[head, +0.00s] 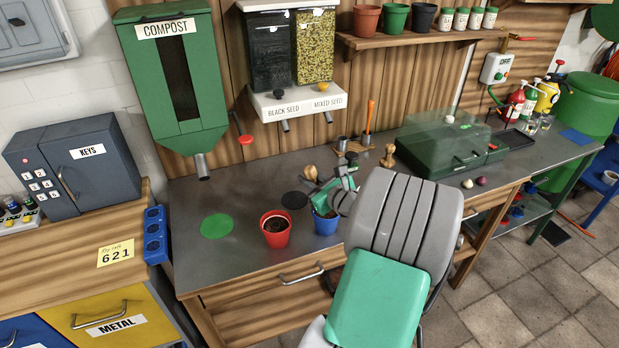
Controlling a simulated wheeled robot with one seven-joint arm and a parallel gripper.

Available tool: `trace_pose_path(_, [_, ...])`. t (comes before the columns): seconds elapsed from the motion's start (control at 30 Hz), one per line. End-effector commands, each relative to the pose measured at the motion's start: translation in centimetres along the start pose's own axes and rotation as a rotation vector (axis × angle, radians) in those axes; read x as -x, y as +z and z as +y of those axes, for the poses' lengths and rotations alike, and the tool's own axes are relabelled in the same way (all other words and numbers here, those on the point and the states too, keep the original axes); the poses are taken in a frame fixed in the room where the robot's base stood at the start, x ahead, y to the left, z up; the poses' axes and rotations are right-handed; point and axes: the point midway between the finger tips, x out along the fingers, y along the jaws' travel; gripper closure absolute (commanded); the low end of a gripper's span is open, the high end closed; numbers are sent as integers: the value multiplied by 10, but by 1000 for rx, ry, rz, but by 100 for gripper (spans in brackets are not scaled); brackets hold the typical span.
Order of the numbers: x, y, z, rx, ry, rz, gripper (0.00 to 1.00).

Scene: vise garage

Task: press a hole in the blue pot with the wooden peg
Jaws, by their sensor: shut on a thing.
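The blue pot (326,226) stands on the grey bench top, just right of a red pot with dark soil (276,231). My gripper (321,195) is directly over the blue pot, its green fingers at the rim. It is shut on the wooden peg (310,173), whose brown top shows above the fingers. The peg's lower end and most of the pot's inside are hidden behind the fingers, so I cannot tell how deep the tip is.
A green disc (217,226) and a black disc (294,200) lie on the bench. Behind stand a tool holder (352,147) and another turned wooden piece (388,156). A green clear-lidded box (450,150) is at right.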

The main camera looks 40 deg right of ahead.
Motion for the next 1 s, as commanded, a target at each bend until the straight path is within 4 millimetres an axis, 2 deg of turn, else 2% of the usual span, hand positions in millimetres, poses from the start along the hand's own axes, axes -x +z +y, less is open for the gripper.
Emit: trace_pose_path(1.0, [-2, -8, 2, -1, 0, 1, 100])
